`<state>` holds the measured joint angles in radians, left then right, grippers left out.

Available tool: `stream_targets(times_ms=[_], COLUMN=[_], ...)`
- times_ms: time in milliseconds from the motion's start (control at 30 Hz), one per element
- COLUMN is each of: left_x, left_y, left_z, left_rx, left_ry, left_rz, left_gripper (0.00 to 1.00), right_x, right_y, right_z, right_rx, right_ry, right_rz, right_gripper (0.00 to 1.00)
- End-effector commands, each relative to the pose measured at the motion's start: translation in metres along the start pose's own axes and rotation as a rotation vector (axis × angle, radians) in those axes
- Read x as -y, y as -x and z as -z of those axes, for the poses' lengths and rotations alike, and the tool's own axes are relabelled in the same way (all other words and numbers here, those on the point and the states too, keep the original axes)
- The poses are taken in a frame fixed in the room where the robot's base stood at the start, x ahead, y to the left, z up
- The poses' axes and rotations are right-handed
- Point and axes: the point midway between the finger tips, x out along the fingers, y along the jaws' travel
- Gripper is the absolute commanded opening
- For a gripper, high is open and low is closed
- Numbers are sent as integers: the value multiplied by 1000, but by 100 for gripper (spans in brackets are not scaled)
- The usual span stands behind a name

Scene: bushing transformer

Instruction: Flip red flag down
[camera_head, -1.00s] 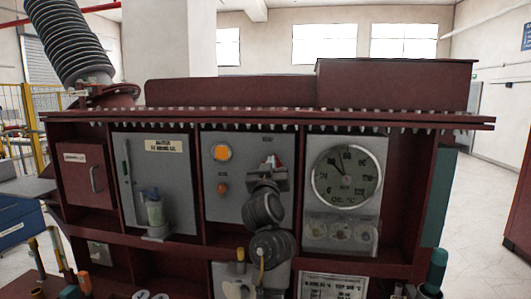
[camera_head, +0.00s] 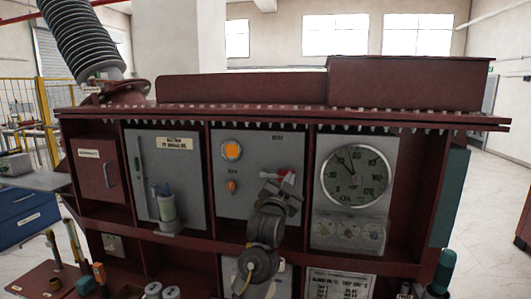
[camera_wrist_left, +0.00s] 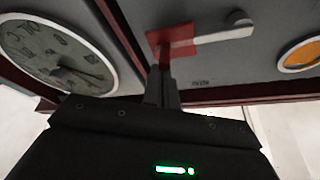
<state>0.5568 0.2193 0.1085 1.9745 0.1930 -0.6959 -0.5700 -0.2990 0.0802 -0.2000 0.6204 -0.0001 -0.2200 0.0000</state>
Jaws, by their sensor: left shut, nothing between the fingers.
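The red flag (camera_head: 287,175) is on the grey middle panel, right of the orange round light. In the left wrist view the flag (camera_wrist_left: 188,39) is a red plate with a pale bar across it, ending in a rounded grey tip. My left gripper (camera_head: 284,190) is just below the flag and partly covers it in the head view. Its fingers are shut with nothing between them. In the left wrist view the fingertips (camera_wrist_left: 162,75) reach the flag's red edge; I cannot tell whether they touch. My right gripper is not in view.
A dial gauge (camera_head: 355,176) is on the panel to the right. A dark red overhanging ledge (camera_head: 290,118) runs above the panels. A ribbed bushing (camera_head: 85,40) stands at the upper left.

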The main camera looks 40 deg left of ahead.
Motion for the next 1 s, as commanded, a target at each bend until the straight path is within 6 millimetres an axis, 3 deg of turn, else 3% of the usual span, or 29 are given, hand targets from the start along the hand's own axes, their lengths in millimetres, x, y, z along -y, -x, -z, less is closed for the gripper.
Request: stream_targets(times_ms=[567, 767, 967, 1000], left_x=[-1, 3, 6, 0], left_y=[0, -4, -13, -2], left_z=[-2, 14, 45, 36], left_rx=[5, 4, 1, 1], left_ry=[-11, -9, -11, -13], left_rz=[-6, -4, -5, -5], left_gripper=[0, 0, 0, 0], right_x=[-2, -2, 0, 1], right_y=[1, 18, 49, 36], right_z=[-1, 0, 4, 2], right_rx=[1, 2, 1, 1], right_ry=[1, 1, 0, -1], right_rz=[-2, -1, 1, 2], right_gripper=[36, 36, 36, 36])
